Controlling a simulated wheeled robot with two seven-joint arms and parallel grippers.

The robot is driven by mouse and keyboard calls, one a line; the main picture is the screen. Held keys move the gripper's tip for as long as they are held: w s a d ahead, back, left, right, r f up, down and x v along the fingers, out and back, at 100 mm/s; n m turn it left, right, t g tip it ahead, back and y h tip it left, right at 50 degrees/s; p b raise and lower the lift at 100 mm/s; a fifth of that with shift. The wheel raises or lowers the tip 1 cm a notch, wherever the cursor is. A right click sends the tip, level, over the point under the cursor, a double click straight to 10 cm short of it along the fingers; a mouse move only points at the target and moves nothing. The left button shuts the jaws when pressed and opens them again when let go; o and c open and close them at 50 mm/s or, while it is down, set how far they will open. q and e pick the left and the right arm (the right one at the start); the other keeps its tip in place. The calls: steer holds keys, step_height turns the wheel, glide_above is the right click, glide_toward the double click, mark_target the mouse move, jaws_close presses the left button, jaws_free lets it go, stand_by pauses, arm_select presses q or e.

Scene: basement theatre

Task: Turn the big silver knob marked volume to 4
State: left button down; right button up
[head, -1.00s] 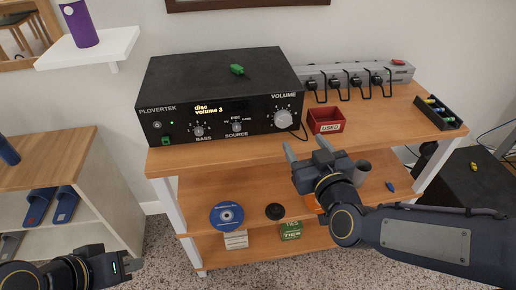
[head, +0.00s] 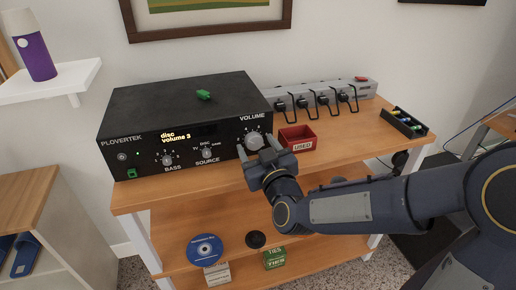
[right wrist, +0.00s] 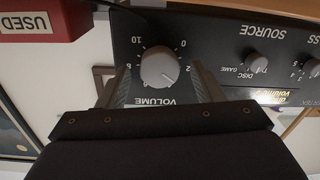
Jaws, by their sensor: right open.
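The big silver volume knob (head: 254,140) is at the right end of the black Plovertek amplifier's front (head: 190,113). The display (head: 175,135) reads "disc volume 3". My right gripper (head: 257,148) is open in front of the knob, pointing at the panel. In the right wrist view the knob (right wrist: 159,67) shows upside down between the two spread fingertips (right wrist: 161,72), with a gap on each side. I cannot tell how far the fingertips reach along its sides. Part of the number scale around it is visible. My left gripper is out of view.
A red "USED" box (head: 298,138) stands close right of the amplifier; it also shows in the wrist view (right wrist: 38,20). Behind it is a power strip with several plugs (head: 322,97). Smaller bass (head: 167,160) and source (head: 207,153) knobs are to the left. A green block (head: 204,95) lies on top.

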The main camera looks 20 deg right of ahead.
steer(key=c, duration=1)
steer(key=shift+o, duration=0.2)
steer(key=m+b, duration=0.3)
steer(key=b, duration=0.1)
steer(key=shift+f+m, duration=0.3)
steer(key=shift+m, duration=0.1)
steer(key=shift+r+m+b, duration=0.2)
steer(key=shift+m+b, duration=0.4)
steer(key=shift+m, duration=0.2)
steer(key=shift+r, duration=0.1)
steer(key=o, duration=1)
steer(key=shift+c, duration=0.2)
steer(key=shift+s, duration=0.1)
